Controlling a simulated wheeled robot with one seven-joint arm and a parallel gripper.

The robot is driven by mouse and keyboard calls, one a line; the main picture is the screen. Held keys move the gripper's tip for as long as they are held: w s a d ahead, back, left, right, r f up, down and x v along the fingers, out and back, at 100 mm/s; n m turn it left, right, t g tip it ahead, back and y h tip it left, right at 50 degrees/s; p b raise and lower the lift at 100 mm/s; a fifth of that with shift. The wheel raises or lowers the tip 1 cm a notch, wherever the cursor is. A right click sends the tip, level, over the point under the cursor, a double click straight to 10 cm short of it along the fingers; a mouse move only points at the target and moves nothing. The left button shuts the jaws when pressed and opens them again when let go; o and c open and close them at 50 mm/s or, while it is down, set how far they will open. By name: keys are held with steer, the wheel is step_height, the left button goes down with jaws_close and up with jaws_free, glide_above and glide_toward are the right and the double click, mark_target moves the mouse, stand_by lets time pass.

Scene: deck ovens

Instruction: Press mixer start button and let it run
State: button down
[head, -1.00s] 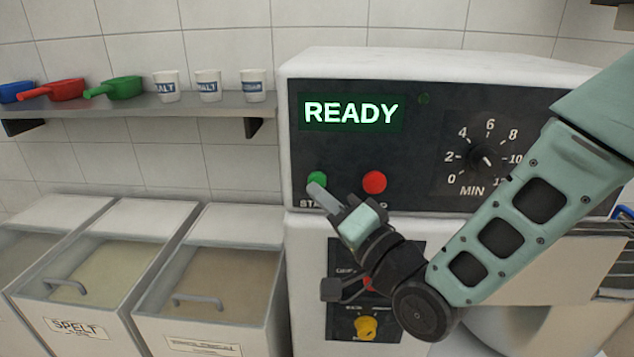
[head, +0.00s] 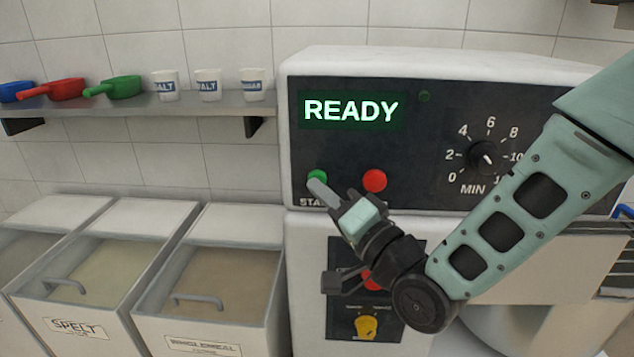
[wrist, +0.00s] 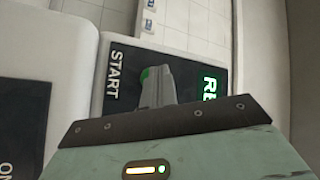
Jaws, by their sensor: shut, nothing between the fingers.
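The green start button (head: 318,176) is on the mixer's black panel (head: 420,190), above the START label. It is partly hidden by my fingers; in the wrist view a sliver of the green button (wrist: 145,73) shows beside the fingertips. My gripper (head: 318,187) is shut and empty, its tips over the lower part of the button; whether they touch it I cannot tell. The wrist view shows the shut fingers (wrist: 157,75) pointing at the panel. The display (head: 351,110) reads READY in green letters.
A red button (head: 374,181) sits just right of the green one. A minute dial (head: 487,157) is further right. Below is a panel with a yellow knob (head: 366,326). Flour bins (head: 70,325) stand at the left, under a shelf (head: 150,108) with scoops and cups.

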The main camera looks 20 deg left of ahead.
steer(key=shift+w+a, duration=0.1)
steer(key=shift+w, duration=0.3)
stand_by(0.8)
steer(key=shift+s, duration=0.15)
steer(key=shift+s+d+b, duration=0.2)
steer(key=shift+s+b, duration=0.2)
steer(key=shift+s, duration=0.25)
steer(key=s, duration=0.2)
steer(key=s+d+b, duration=0.1)
steer(key=s, duration=0.2)
steer(key=shift+d, duration=0.1)
stand_by(0.4)
stand_by(0.5)
